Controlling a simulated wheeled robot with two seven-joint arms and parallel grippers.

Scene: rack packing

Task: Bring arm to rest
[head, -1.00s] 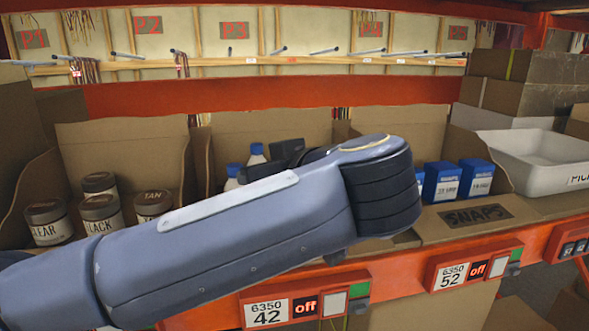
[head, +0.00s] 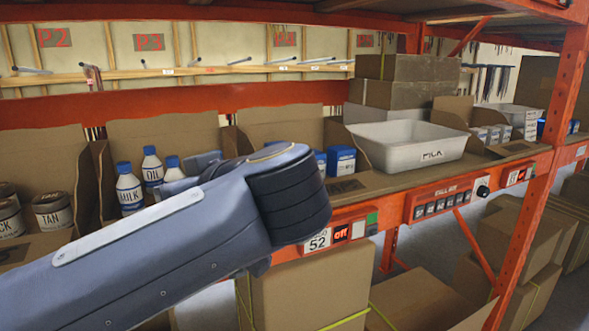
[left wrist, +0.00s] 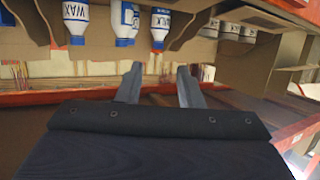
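My right gripper is not in view.
Cardboard bins on the orange rack hold dark tins (head: 52,211), white and blue bottles (head: 129,187) and blue boxes (head: 341,160). A white PICK tote (head: 405,150) stands on the shelf to the right. Cardboard boxes (head: 300,292) stand below. An orange post (head: 540,180) rises at right.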

